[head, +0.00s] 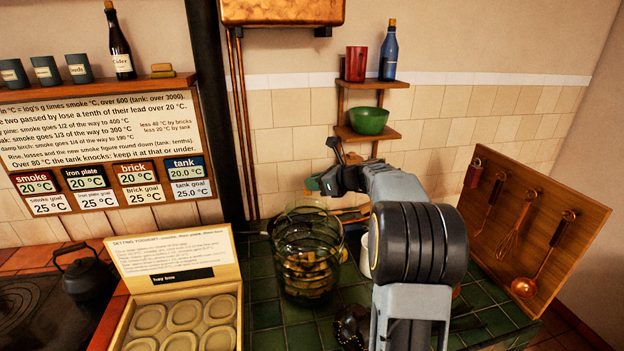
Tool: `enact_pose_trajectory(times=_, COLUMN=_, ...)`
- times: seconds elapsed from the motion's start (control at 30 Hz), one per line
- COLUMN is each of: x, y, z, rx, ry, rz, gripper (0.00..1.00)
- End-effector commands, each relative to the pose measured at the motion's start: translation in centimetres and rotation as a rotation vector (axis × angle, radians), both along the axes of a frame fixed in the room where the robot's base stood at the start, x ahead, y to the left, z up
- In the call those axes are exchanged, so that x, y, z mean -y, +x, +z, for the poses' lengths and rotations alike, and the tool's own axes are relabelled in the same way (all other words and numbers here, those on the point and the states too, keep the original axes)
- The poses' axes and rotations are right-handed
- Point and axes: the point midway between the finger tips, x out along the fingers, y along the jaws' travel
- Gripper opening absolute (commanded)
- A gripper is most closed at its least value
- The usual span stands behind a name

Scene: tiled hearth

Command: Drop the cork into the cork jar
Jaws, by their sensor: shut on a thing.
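The cork jar (306,262) is a large clear greenish glass jar on the green tiled top, left of my arm. Several tan corks (306,272) lie inside it. My gripper (322,181) is in the air above and slightly right of the jar's mouth in the picture. I cannot tell whether the gripper is directly over the opening.
A white cup (366,256) is partly hidden behind my arm. A dark beaded object (352,325) lies in front. A utensil board (530,220) stands at right; a shelf with a green bowl (368,121) is behind.

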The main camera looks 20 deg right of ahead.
Motion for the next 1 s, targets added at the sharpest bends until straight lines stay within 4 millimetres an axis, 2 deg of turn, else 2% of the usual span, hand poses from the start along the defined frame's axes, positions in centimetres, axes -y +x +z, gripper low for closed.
enact_pose_trajectory(times=0.5, x=0.0, y=0.0, z=-5.2, rx=-0.001, ry=-0.001, rz=0.000, gripper=0.00)
enact_pose_trajectory(times=0.9, x=0.0, y=0.0, z=-5.6, rx=-0.001, ry=-0.001, rz=0.000, gripper=0.00)
enact_pose_trajectory(times=0.93, x=0.0, y=0.0, z=-5.6, rx=-0.001, ry=-0.001, rz=0.000, gripper=0.24)
enact_pose_trajectory(times=1.0, x=0.0, y=0.0, z=-5.6, rx=-0.001, ry=-0.001, rz=0.000, gripper=0.31)
